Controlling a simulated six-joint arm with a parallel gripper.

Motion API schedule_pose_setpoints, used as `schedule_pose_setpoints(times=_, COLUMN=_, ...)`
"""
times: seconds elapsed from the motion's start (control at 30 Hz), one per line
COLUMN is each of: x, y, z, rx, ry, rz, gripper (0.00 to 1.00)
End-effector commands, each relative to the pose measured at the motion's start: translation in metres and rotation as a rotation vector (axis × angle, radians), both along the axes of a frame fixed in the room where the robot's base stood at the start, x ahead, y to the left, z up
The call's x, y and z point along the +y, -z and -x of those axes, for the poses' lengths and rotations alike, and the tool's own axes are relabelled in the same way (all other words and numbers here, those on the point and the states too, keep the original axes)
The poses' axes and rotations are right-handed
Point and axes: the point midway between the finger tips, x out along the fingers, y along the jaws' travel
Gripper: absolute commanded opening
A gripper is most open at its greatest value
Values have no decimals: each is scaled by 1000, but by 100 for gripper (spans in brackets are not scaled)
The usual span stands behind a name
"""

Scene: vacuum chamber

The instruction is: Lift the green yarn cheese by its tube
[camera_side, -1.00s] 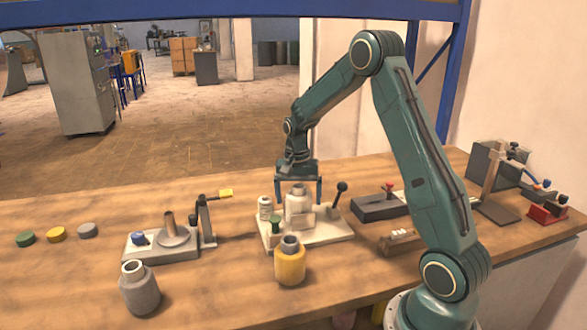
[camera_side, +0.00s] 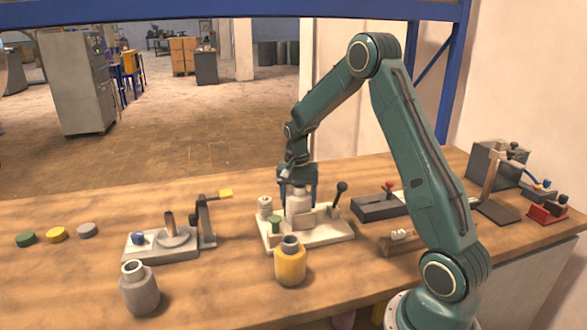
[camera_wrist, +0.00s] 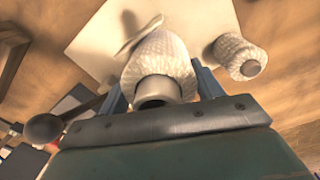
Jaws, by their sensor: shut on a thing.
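A white yarn cheese (camera_side: 299,202) stands upright on a cream base plate (camera_side: 325,233). My gripper (camera_side: 299,190) is above it, pointing down, with a finger on each side, shut on it. In the wrist view the tube's open end (camera_wrist: 157,92) faces the camera between the fingers (camera_wrist: 160,86). Whether the fingers press on the tube or the yarn body is unclear. A small green piece (camera_side: 275,224) stands on the front left of the plate. I see no large green cheese; the held one looks white.
A smaller white spool (camera_side: 265,207) stands left of the held cheese; a black-knobbed lever (camera_side: 341,188) stands right. Green, yellow and grey discs (camera_side: 56,234) lie at the far left.

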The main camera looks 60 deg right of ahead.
Motion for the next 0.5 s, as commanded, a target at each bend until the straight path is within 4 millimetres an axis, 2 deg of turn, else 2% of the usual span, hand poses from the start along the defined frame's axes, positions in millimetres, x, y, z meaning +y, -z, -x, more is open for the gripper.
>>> schedule_pose_setpoints(times=0.27, x=0, y=-2, z=0, rx=-1, ry=0, rz=1, gripper=35)
schedule_pose_setpoints(times=0.5, x=0, y=-18, z=-1, rx=-3, ry=0, rz=2, gripper=35)
